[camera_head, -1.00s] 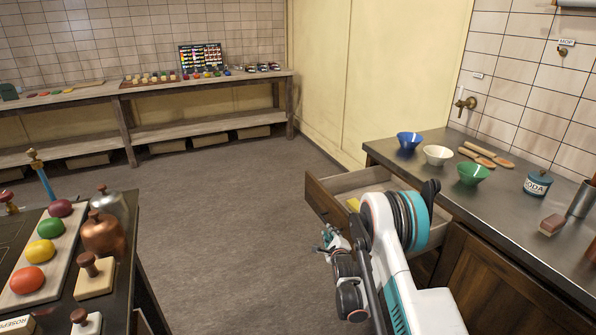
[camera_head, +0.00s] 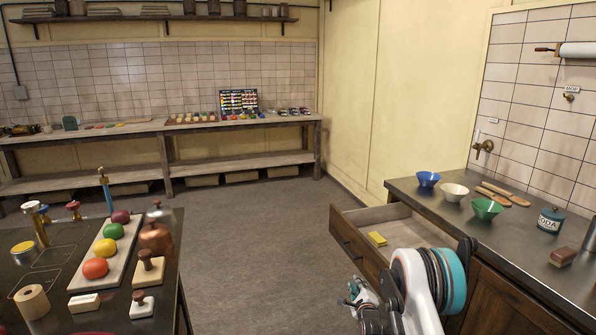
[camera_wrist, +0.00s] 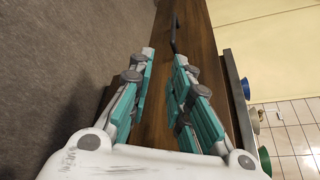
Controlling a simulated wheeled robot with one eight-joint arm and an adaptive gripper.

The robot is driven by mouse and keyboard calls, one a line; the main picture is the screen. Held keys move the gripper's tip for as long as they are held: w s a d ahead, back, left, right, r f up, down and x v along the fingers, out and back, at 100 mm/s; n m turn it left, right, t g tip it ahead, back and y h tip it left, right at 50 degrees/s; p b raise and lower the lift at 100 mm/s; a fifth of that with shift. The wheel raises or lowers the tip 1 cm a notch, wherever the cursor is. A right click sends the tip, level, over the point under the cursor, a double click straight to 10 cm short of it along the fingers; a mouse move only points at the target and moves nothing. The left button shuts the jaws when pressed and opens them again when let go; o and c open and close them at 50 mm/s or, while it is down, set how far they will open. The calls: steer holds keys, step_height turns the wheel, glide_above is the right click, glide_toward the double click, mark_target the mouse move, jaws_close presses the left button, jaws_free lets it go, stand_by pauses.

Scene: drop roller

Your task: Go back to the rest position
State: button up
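My gripper (camera_wrist: 164,58) is open in the wrist view. Its two teal-padded fingers stand apart with nothing between them, over the dark wooden drawer front and its handle (camera_wrist: 174,35). In the head view my gripper (camera_head: 361,292) is small and partly hidden by my arm, at the lower middle, in front of the counter. My white and teal arm is folded at the lower right. The drawer (camera_head: 347,238) is pulled open, and a yellow block (camera_head: 377,239) lies inside it. I cannot tell whether my gripper touches the drawer front.
The right counter (camera_head: 415,194) holds a blue bowl (camera_head: 428,179), white bowl (camera_head: 454,192), green bowl (camera_head: 486,208) and soda tin (camera_head: 551,219). A dark table (camera_head: 185,275) with coloured lumps and a copper pot (camera_head: 155,238) stands left. The floor (camera_head: 260,240) between is clear.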

step_height(320, 180, up, 16)
steer(key=s+n+g, duration=0.2)
steer(key=n, duration=0.4)
steer(key=s+a+r+n+g, duration=0.15)
steer(key=s+r+n, duration=0.45)
steer(key=s+r, duration=0.75)
steer(key=s+r+n+g, duration=0.1)
steer(key=s+r+n, duration=0.2)
steer(key=s, duration=0.5)
steer(key=s+r+n+g, duration=0.2)
steer(key=s+r+n, duration=0.1)
steer(key=s, duration=0.5)
steer(key=s+f+n+g, duration=0.1)
steer(key=s+f+n, duration=0.1)
steer(key=s, duration=0.7)
steer(key=s+f+n+g, duration=0.1)
steer(key=s+n, duration=0.3)
steer(key=s, duration=0.6)
steer(key=shift+f+n, duration=0.3)
steer(key=shift+f, duration=0.05)
